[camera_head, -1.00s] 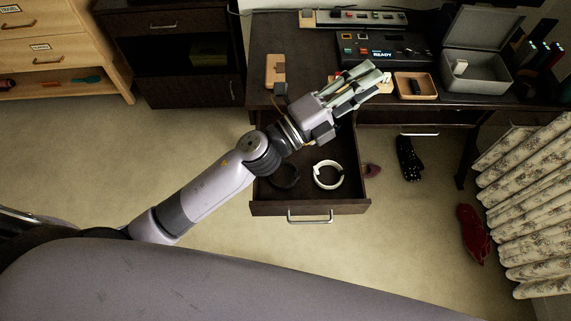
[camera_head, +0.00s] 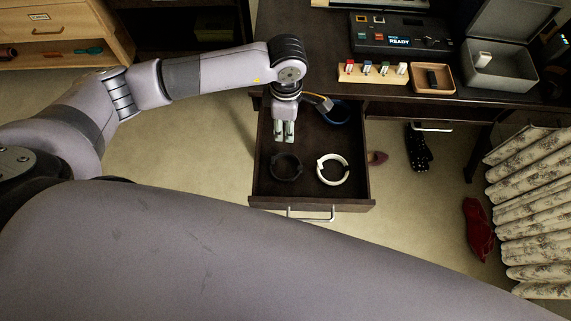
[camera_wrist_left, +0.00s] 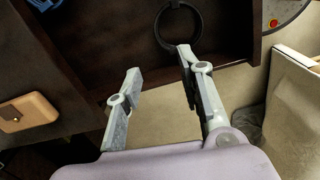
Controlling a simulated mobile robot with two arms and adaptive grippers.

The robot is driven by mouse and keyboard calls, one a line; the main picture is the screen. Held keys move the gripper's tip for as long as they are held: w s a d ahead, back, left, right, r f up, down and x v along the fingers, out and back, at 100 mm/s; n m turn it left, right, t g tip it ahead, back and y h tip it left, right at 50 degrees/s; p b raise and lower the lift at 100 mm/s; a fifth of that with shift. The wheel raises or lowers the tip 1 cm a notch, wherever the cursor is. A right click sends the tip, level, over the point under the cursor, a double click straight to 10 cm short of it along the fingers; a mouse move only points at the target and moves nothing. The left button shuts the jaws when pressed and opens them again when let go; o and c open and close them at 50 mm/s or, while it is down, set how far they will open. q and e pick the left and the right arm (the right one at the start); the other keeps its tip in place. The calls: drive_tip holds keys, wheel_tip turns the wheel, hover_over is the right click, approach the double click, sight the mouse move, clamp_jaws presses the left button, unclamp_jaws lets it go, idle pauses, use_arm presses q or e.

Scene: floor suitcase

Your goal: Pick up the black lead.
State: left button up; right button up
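The black lead (camera_head: 272,170) is a dark coiled ring lying on the floor of the open drawer, at its front left. It also shows at the top of the left wrist view (camera_wrist_left: 159,25). My left gripper (camera_head: 284,138) points down over the left part of the drawer, behind the black lead in the head view. In the left wrist view its two fingers (camera_wrist_left: 158,60) are spread apart with nothing between them, and the lead lies beyond the right fingertip. My right gripper is not in view.
A white ring (camera_head: 334,184) lies right of the black lead. A blue ring (camera_head: 346,116) lies at the drawer's back, partly hidden. The drawer's walls (camera_head: 310,205) surround them. The desk above holds a wooden rack (camera_head: 372,77), a wooden tray (camera_head: 447,78) and a grey box (camera_head: 500,74).

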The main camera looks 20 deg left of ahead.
use_arm(q)
drive_tip(key=b, duration=0.6)
hover_over(287, 155)
wheel_tip(287, 155, down, 11)
drive_tip(key=shift+a+r, duration=0.1)
drive_tip(key=shift+r, duration=0.05)
drive_tip(key=shift+f+b, duration=1.6)
drive_tip(key=shift+f, duration=1.15)
drive_tip(key=shift+r, duration=0.1)
clamp_jaws()
